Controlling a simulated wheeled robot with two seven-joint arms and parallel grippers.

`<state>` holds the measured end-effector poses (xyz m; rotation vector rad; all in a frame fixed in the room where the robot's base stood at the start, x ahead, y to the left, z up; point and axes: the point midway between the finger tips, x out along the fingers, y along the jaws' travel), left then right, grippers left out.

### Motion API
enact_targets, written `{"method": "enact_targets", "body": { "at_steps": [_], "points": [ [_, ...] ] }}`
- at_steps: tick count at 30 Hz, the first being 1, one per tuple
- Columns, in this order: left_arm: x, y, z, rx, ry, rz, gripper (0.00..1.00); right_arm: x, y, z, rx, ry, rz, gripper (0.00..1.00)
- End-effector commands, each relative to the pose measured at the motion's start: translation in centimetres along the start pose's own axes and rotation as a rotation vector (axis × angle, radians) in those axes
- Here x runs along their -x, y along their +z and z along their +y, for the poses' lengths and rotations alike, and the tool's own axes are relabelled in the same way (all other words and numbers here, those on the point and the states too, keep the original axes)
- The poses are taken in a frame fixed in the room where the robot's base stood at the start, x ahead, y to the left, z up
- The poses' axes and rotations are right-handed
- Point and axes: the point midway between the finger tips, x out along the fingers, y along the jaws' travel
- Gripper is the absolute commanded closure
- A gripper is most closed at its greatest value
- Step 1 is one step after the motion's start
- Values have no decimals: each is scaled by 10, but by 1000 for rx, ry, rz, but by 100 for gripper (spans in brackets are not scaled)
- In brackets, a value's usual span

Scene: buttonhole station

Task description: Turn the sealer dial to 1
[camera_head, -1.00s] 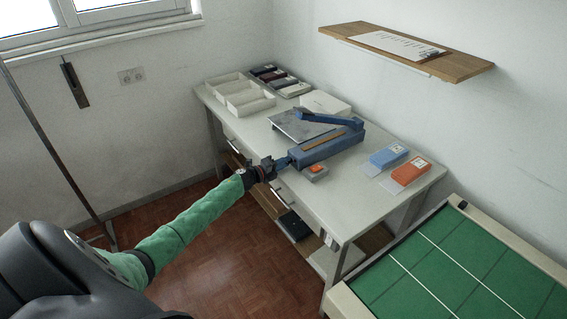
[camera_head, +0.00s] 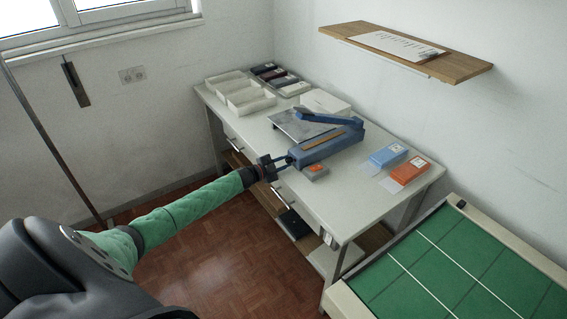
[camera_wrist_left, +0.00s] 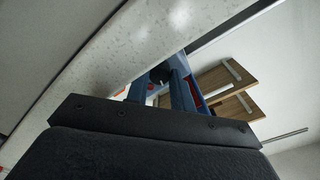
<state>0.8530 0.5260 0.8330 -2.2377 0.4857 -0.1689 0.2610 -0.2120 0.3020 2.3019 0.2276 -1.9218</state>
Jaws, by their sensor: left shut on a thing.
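The blue sealer (camera_head: 332,146) stands on the white table, its lever arm over the bed. My left gripper (camera_head: 287,161) is at the sealer's near left end. In the left wrist view its two blue fingers (camera_wrist_left: 160,92) stand on either side of the black round dial (camera_wrist_left: 159,74), and the gripper is shut on it. A small white mark shows at the dial's lower edge. The dial's numbers cannot be read, and its setting cannot be told. In the head view the dial is hidden by the fingers. My right gripper is not in view.
Blue (camera_head: 389,155) and orange (camera_head: 410,170) boxes lie to the right. White trays (camera_head: 246,98) stand at the back left. A wooden shelf (camera_head: 465,69) hangs above.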

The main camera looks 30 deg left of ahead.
Motion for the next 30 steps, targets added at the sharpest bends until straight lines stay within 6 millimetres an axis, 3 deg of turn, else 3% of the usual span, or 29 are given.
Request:
{"method": "enact_targets", "body": {
  "at_steps": [12, 30],
  "points": [
    [1, 1, 0, 233, 3, 8, 99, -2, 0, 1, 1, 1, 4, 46],
    [0, 1, 1, 285, 4, 10, 99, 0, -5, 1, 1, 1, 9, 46]
  ]
}}
